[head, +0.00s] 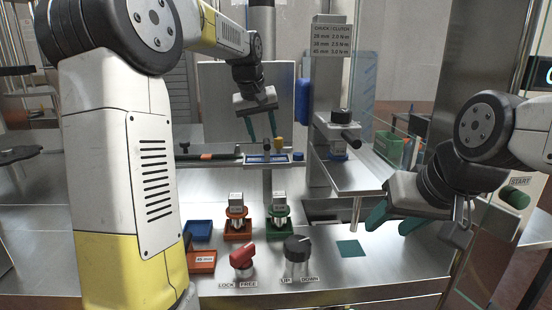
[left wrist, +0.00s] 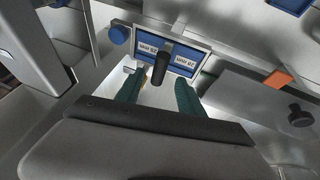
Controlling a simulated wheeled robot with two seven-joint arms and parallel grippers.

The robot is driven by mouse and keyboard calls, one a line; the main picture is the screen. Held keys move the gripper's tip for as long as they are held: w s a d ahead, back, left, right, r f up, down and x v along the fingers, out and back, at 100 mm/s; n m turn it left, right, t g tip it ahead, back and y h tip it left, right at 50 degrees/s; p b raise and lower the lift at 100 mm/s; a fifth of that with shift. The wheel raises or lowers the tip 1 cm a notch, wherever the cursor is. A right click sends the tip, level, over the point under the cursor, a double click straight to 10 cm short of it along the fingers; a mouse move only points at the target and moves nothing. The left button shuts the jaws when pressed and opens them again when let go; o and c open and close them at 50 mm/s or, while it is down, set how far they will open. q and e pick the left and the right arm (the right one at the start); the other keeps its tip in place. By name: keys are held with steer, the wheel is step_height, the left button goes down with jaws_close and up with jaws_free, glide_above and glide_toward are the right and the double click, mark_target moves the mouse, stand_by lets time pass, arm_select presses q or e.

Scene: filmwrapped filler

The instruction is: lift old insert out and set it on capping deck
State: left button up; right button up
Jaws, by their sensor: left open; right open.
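A blue insert with two white "28 mm" labels (left wrist: 183,62) sits in a pale frame. A black upright handle (left wrist: 162,62) rises over its middle. In the head view the insert's frame (head: 267,159) lies on the back rail. My left gripper (head: 262,125) is open above the frame, pointing down; in the left wrist view its green fingers (left wrist: 158,95) lie to either side of the handle's near end, apart from it as far as I can tell. My right gripper (head: 385,218) is open and empty above the right of the steel deck (head: 375,260).
Orange (head: 237,229) and green (head: 278,227) holders with metal-topped parts stand on the deck. In front are a red knob (head: 242,255), a black knob (head: 297,250) and a teal square (head: 350,248). The chuck column (head: 322,105) stands right of my left gripper.

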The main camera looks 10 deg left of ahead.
mark_target(266, 141)
arm_select(q)
steer(key=x, duration=0.5)
steer(key=shift+s+d, duration=0.15)
jaws_close()
